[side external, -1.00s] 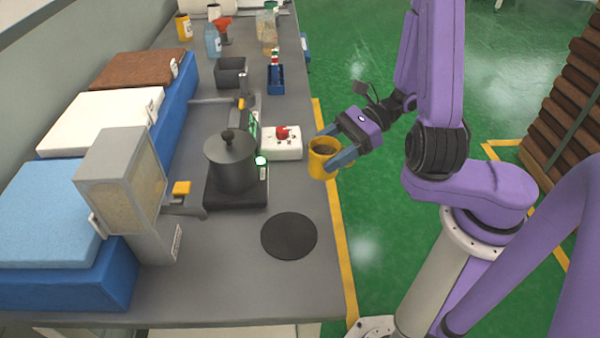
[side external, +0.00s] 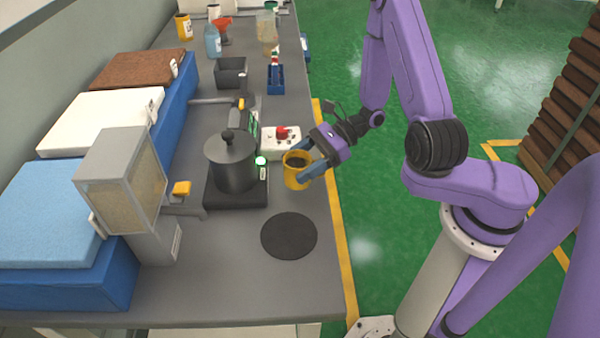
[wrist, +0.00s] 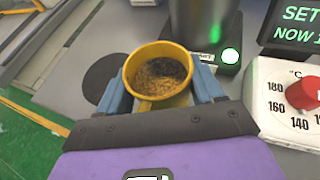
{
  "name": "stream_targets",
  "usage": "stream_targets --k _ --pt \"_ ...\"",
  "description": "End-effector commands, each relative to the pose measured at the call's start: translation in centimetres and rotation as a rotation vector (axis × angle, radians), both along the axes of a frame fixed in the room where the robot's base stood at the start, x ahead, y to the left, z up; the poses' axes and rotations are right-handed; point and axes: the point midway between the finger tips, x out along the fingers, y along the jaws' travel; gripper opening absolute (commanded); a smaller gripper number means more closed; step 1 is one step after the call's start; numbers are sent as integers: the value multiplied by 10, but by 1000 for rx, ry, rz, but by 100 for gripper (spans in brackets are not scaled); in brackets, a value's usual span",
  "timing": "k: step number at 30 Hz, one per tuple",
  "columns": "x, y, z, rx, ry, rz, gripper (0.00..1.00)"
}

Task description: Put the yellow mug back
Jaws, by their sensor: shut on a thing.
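The yellow mug (side external: 294,178) is between the fingers of my gripper (side external: 309,161), upright, near the right edge of the bench beside the hot plate. In the wrist view the yellow mug (wrist: 157,98) shows dark, grainy contents, and the blue fingertips of my gripper (wrist: 160,92) press on its two sides. I cannot tell whether its base touches the bench. A round black mat (side external: 289,236) lies bare on the bench nearer the camera; the mat (wrist: 100,78) is left of the mug in the wrist view.
A dark pot (side external: 231,165) stands on the hot plate (side external: 236,199) left of the mug. A white control box with a red knob (side external: 282,143) is just behind it. A grey hopper (side external: 124,180) stands at left. The bench front is clear around the mat.

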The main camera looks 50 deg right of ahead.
Motion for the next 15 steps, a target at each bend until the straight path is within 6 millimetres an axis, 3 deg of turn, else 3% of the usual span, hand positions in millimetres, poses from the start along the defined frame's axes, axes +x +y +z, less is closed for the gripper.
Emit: stream_targets --k 9,15 --pt "2 1 -29 2 3 1 29" --pt "2 1 -33 0 0 1 29"
